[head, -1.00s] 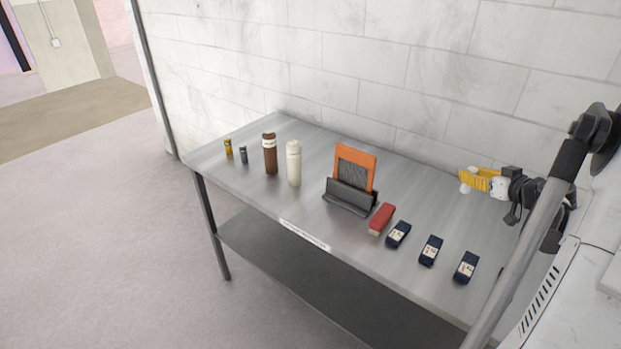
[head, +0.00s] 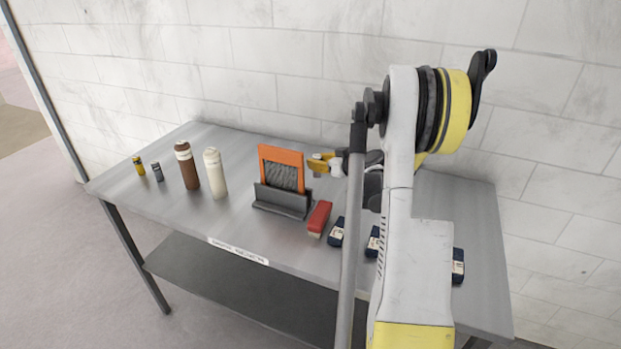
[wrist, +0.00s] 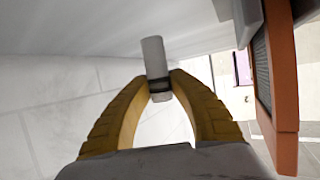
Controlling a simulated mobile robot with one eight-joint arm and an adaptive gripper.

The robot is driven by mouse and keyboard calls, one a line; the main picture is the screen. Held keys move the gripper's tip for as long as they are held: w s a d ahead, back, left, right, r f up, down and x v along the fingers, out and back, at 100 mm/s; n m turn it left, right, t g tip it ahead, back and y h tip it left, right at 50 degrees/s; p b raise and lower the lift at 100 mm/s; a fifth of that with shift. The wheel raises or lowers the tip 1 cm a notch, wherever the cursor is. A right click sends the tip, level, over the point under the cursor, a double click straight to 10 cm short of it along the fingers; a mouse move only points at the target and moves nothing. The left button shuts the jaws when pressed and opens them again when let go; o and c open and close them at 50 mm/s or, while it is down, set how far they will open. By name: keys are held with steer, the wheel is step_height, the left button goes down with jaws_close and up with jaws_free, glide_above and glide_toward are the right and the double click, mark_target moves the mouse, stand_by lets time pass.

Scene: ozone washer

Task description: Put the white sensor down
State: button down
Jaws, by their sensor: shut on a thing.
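The white sensor (wrist: 154,55), a small pale cylinder with a dark band, is between the yellow fingertips of my gripper (wrist: 159,84) in the wrist view. My gripper is shut on it. In the head view my gripper (head: 322,163) is over the back of the metal table (head: 460,205), just right of the orange panel. The sensor shows only as a small pale bit below the fingertips there. Its free end points toward the table surface in the wrist view; I cannot tell whether it touches.
The orange panel (head: 281,153) stands in a dark holder (head: 283,201) close to my gripper; it also shows in the wrist view (wrist: 281,75). A red block (head: 319,217) and dark blue packs (head: 336,232) line the front. Bottles (head: 215,174) stand left. A wall is behind.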

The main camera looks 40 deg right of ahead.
mark_target(318, 173)
steer(key=shift+w+a+f, duration=0.35)
steer(key=shift+w+f, duration=0.1)
steer(key=shift+w, duration=0.15)
steer(key=shift+f+b, duration=0.9)
steer(key=shift+f, duration=1)
steer(key=shift+f, duration=0.2)
steer(key=c, duration=1.2)
jaws_free()
steer(key=shift+c, duration=0.2)
steer(key=shift+r, duration=0.15)
steer(key=shift+s+r, duration=0.15)
steer(key=shift+r, duration=0.05)
steer(key=p+v, duration=0.2)
steer(key=v, duration=0.9)
steer(key=shift+s+p, duration=0.3)
steer(key=shift+p, duration=0.1)
